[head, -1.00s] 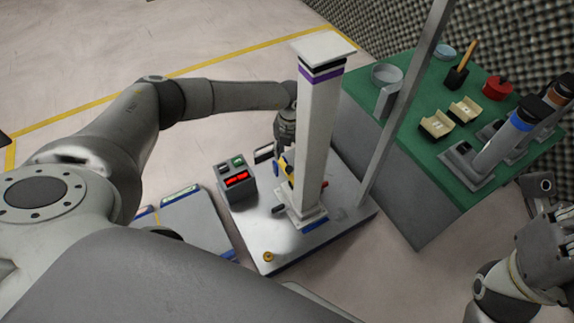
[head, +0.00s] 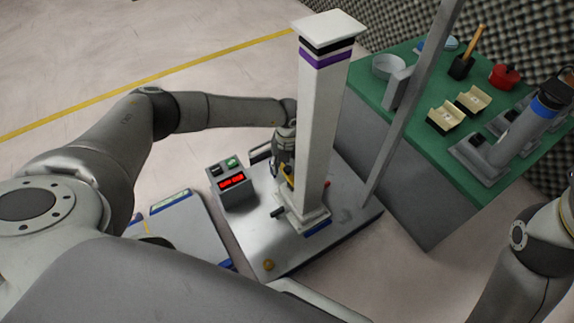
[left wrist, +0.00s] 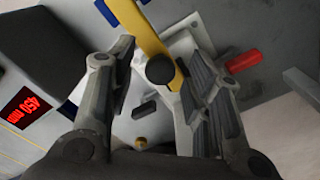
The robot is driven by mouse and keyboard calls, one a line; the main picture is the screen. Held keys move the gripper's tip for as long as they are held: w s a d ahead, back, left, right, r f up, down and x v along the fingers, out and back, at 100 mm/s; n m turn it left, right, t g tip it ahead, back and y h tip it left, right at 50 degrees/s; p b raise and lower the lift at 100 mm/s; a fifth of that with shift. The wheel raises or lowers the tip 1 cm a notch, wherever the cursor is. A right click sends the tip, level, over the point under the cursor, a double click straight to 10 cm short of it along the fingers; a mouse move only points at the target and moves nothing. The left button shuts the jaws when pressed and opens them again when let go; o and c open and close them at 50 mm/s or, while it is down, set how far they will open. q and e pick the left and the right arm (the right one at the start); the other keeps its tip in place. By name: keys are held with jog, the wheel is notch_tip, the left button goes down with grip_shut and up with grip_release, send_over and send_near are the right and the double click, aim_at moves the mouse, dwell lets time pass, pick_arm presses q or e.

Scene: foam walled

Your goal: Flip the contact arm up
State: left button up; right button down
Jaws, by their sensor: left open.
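The contact arm appears to be the yellow bar (left wrist: 145,32) with a round black knob (left wrist: 160,69) in the left wrist view. In the head view only a small bit of yellow (head: 288,181) shows beside the foot of the tall white column (head: 318,120); the rest is hidden by my gripper and the column. My left gripper (head: 283,162) is low at the column's left side. In the left wrist view my left gripper (left wrist: 160,84) is open, with the knob between its fingers in the picture; contact cannot be told. My right gripper is out of frame.
The column stands on a metal base plate (head: 262,237). A grey box with a red display (head: 232,184) stands left of it, and a thin post (head: 405,110) rises to its right. A red lever (left wrist: 243,61) sticks out nearby. A green-topped bench (head: 425,92) holds several parts.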

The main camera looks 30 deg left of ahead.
pick_arm(q)
grip_shut()
